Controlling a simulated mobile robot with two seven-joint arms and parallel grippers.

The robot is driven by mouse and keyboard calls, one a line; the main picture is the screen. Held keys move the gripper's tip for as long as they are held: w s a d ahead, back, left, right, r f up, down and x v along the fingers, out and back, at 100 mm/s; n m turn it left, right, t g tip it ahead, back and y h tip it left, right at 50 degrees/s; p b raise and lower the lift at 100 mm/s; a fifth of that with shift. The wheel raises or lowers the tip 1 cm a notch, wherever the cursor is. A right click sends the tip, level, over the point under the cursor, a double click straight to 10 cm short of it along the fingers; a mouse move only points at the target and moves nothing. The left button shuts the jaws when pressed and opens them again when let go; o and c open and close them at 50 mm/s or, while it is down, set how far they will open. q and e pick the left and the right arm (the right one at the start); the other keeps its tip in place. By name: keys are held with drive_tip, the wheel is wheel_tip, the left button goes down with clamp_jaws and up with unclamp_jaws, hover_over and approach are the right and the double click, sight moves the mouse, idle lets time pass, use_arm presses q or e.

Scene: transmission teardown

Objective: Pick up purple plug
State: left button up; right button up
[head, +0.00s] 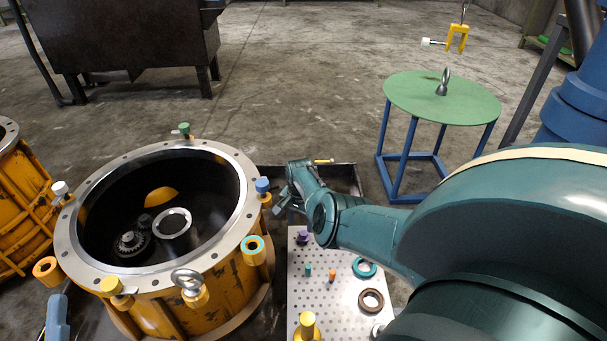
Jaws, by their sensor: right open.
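The purple plug (302,237) is a small piece on the left part of the perforated light plate (342,301), near its far end. My right gripper (282,201) is open, with its jaws beside the housing rim, a little above and left of the plug in the picture. It appears empty and apart from the plug. My right arm comes in from the right and covers part of the plate's far right side.
An orange housing (262,290) with a metal rim and several coloured plugs stands at left. A teal ring (364,268), a brown ring (371,300) and small teal and orange pegs are on the plate. A green-topped table (420,100) stands behind.

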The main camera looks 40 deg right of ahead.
sight(303, 234)
drive_tip(key=f+b, duration=0.2)
drive_tip(key=f, duration=0.1)
drive_tip(key=f+b, duration=0.1)
drive_tip(key=shift+s+d+f, duration=0.25)
drive_tip(key=shift+d+f, duration=0.05)
drive_tip(key=shift+f+b, duration=0.1)
drive_tip(key=shift+b, duration=0.2)
use_arm(q)
drive_tip(key=shift+s+a+r+m+h, duration=0.1)
drive_tip(key=shift+s+r+m+h, duration=0.1)
drive_tip(key=shift+r+m+h, duration=1.15)
drive_tip(key=shift+s+a+r+m+h, duration=0.1)
drive_tip(key=shift+s+r+m+h, duration=0.05)
drive_tip(key=shift+r+m+h, duration=1.15)
use_arm(e)
clamp_jaws()
